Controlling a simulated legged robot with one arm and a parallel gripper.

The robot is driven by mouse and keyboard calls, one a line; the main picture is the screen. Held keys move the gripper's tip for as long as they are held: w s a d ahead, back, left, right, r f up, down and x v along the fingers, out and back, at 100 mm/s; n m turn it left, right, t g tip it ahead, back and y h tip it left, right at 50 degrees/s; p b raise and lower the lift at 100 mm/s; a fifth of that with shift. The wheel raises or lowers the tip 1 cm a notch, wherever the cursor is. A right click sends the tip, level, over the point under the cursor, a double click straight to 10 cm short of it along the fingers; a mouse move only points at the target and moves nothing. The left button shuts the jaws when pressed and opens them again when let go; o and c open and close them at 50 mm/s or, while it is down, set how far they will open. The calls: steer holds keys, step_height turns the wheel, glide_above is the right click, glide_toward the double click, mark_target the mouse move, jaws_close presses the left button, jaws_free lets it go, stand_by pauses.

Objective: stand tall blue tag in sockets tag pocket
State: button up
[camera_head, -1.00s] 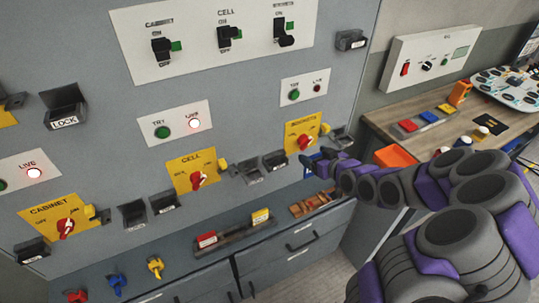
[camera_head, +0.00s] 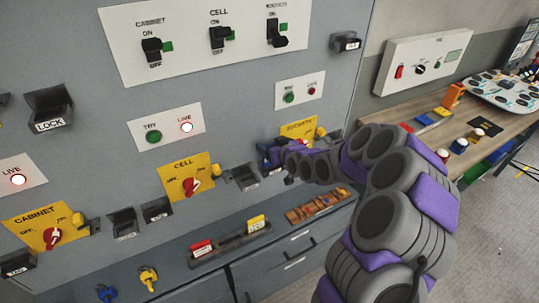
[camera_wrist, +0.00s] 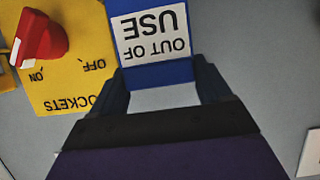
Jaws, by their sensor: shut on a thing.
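The tall blue tag, with a white "OUT OF USE" label, shows in the wrist view (camera_wrist: 152,68). My gripper (camera_wrist: 158,82) is shut on it. The label text is the same way up as the sockets panel's lettering, so the tag looks upright. In the head view my gripper (camera_head: 272,156) is at the wall, just below-left of the yellow sockets panel (camera_head: 297,131), which it partly covers. A dark pocket (camera_head: 243,177) shows left of the gripper. The pocket area behind the gripper is hidden; I cannot tell whether the tag touches or enters it.
The yellow cell panel (camera_head: 184,178) is left, with two dark pockets below-left of it. A ledge below holds a rack with red and yellow tags (camera_head: 229,240) and a brown tray (camera_head: 318,206). A wooden bench (camera_head: 415,149) stands at the right.

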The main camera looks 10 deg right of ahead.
mark_target(270, 165)
steer(key=shift+d+f+b, duration=0.4)
steer(key=shift+d+f, duration=0.7)
steer(key=shift+f, duration=0.05)
steer(key=shift+c, duration=0.4)
steer(key=shift+s+a+f, duration=0.1)
steer(key=shift+a+f, duration=0.25)
steer(key=shift+a, duration=0.2)
steer(key=shift+s+a+f, duration=0.1)
steer(key=shift+a+f, duration=0.25)
steer(key=shift+a, duration=0.2)
steer(key=c, duration=0.4)
steer(key=shift+a, duration=0.25)
steer(key=o, duration=1.1)
steer(key=shift+w+a+f, duration=0.1)
steer(key=shift+w+f, duration=0.1)
steer(key=o, duration=0.3)
steer(key=shift+w+d+r, duration=0.1)
steer(key=shift+d+r, duration=0.05)
steer(key=shift+d, duration=0.4)
steer(key=shift+o, duration=0.2)
steer(key=shift+d, duration=0.2)
steer(key=shift+r, duration=0.1)
steer(key=shift+a, duration=0.15)
steer(key=shift+r, duration=0.2)
